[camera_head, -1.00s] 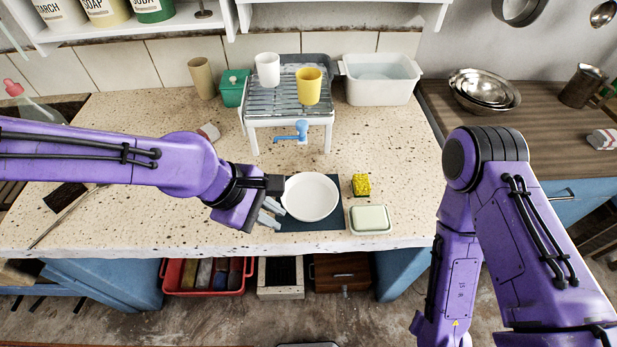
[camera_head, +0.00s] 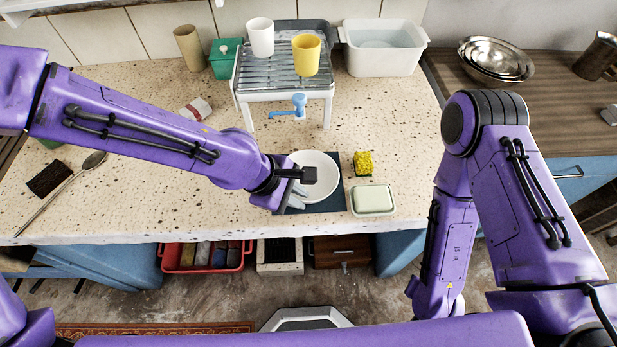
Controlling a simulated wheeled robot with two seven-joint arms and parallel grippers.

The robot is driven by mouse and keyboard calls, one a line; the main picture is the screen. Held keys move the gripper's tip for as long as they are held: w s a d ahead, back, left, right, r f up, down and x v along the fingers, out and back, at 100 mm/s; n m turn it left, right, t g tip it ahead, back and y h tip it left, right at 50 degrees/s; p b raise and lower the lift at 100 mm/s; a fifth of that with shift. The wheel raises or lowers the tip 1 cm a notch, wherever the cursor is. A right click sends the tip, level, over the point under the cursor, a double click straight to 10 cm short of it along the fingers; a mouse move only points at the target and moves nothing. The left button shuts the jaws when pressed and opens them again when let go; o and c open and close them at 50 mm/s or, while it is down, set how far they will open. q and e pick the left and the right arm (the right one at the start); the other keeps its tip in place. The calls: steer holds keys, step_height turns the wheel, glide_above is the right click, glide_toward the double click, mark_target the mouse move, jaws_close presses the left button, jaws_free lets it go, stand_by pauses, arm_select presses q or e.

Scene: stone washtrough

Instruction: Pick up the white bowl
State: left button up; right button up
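The white bowl (camera_head: 322,178) sits on a dark mat (camera_head: 328,205) near the front of the speckled counter. My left gripper (camera_head: 298,190) is at the bowl's left side, overlapping its left rim in the camera_head view. Its pale fingers point toward the counter beside and over the rim. The wrist hides part of the bowl, and I cannot tell whether the fingers are apart or touching the rim. My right arm is folded at the right, and its gripper is out of view.
A yellow sponge (camera_head: 363,163) and a soap dish (camera_head: 373,200) stand just right of the bowl. Behind it is a rack (camera_head: 283,85) with a white cup (camera_head: 260,37) and a yellow cup (camera_head: 306,54). A white basin (camera_head: 384,52) stands at the back.

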arm_select(q)
jaws_close()
steer(key=shift+r, duration=0.15)
